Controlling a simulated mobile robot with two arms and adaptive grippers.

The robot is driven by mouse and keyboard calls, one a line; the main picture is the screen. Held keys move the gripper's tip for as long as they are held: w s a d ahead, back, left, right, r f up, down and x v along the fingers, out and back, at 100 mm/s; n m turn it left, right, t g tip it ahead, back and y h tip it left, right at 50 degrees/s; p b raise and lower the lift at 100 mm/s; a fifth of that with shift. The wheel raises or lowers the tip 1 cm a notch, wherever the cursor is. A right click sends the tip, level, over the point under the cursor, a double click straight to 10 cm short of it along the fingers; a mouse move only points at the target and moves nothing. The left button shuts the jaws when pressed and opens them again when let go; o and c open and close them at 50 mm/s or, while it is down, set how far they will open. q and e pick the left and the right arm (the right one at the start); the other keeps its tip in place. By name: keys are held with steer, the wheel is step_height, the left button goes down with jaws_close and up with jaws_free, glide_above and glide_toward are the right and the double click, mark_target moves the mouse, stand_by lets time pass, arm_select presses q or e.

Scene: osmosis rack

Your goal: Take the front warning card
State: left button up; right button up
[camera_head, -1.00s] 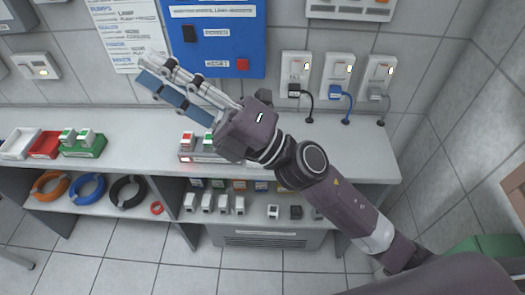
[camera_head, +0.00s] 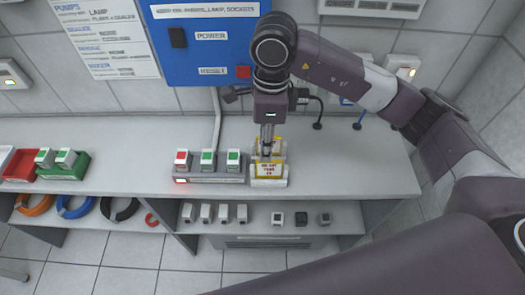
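The front warning card (camera_head: 268,170) is a small yellow-edged white card with red lettering. It stands on the long shelf at the right end of a row of buttons, in a holder with a white base. More yellow shows just behind it, perhaps another card. My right gripper (camera_head: 267,145) points straight down over the card, its fingers close together at the card's top edge. Whether the fingers are apart, or touch the card, cannot be told. My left gripper is not in view.
A button row (camera_head: 208,165) with one red and two green buttons stands directly left of the card. The blue power panel (camera_head: 205,45) hangs on the wall behind. Sockets (camera_head: 403,65) with plugged cables are at right. The shelf right of the card is clear.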

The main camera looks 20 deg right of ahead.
mark_target(269, 171)
steer(key=f, duration=0.1)
steer(key=f+p, duration=0.1)
steer(key=d+f+p, duration=0.1)
steer(key=shift+s+d+f+h, duration=0.1)
steer(key=shift+s+f+h, duration=0.15)
steer(key=shift+s+h, duration=0.05)
step_height(269, 171, down, 2)
steer(key=shift+w+f+p, duration=0.1)
steer(key=shift+f+p, duration=0.15)
steer(key=shift+p, duration=0.4)
steer(key=shift+f, duration=0.5)
steer(key=c, duration=0.7)
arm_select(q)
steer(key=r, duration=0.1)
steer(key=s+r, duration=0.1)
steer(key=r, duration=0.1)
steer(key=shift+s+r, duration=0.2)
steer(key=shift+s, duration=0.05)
arm_select(e)
jaws_close()
